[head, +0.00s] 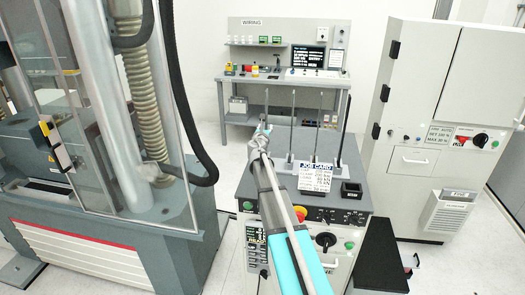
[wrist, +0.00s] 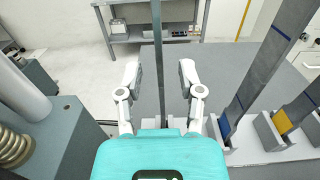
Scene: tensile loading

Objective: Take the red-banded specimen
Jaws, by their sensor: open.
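Several thin, dark upright specimens stand in a rack on the grey bench top. In the wrist view, one specimen (wrist: 157,35) rises between the spread fingers of my gripper (wrist: 159,74), with space on both sides. Its lower part is hidden behind my gripper, so no band colour shows on it. No red band is visible. In the head view, my gripper (head: 265,126) is at the leftmost specimen, left of the other uprights (head: 317,125).
A job card (head: 315,178) and a small black box (head: 351,189) are on the cabinet front. The testing machine (head: 110,215) with clear guards stands close on the left. A white cabinet (head: 425,130) is at right, a wiring bench (head: 285,80) behind.

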